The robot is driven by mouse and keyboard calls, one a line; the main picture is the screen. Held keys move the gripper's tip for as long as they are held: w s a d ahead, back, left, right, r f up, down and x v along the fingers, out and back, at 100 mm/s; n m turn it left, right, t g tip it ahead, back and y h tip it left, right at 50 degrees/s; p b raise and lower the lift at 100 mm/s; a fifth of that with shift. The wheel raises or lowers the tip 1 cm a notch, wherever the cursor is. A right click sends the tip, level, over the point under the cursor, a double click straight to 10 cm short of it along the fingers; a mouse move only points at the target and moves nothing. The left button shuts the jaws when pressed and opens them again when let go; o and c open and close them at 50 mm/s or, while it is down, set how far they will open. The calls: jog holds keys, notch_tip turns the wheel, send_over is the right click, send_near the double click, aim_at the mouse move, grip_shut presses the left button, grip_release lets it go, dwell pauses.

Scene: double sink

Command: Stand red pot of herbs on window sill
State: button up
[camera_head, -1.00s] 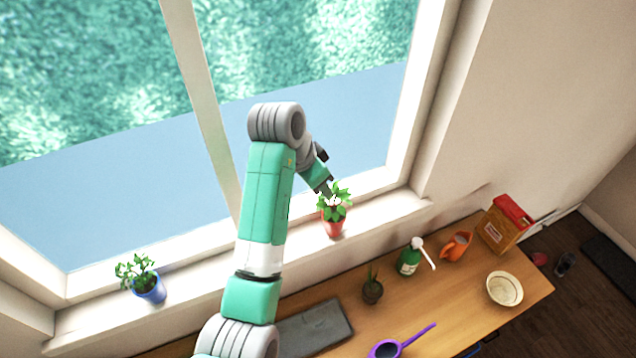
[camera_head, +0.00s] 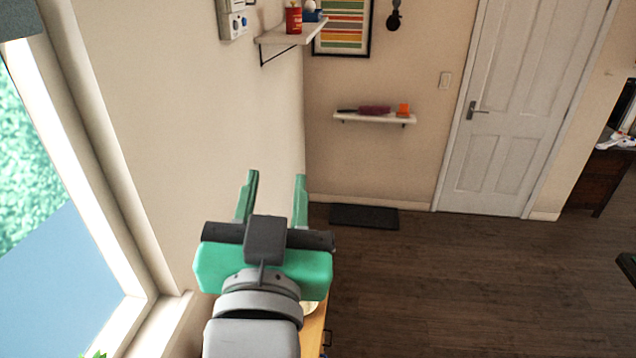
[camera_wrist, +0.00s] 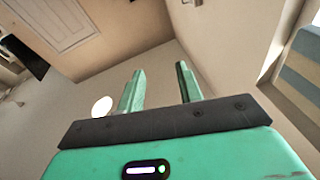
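My gripper (camera_head: 275,177) is raised in the middle of the head view, with its two green fingers wide apart and nothing between them. The wrist view also shows the gripper (camera_wrist: 160,70) open and empty. A small tip of green leaves (camera_head: 97,354) shows at the bottom left edge of the head view, by the window. Its pot is out of frame. The window sill (camera_head: 160,328) shows only at its right end, and that part is bare. The red pot itself is in neither current view.
The wall stands close to the left of my gripper. A strip of wooden worktop (camera_head: 314,330) shows below it. A bracketed shelf (camera_head: 290,33) and a small wall shelf (camera_head: 375,118) hold objects. A door (camera_head: 530,110) and open floor (camera_head: 440,270) lie to the right.

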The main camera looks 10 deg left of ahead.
jog(key=s+d+r+t+h, duration=0.3)
jog(key=s+d+r+t, duration=0.2)
jog(key=s+d+r, duration=0.4)
jog(key=shift+s+d+m+p, duration=0.2)
jog(key=shift+d+m+p, duration=0.2)
jog(key=shift+d, duration=0.55)
jog(key=shift+r, duration=0.1)
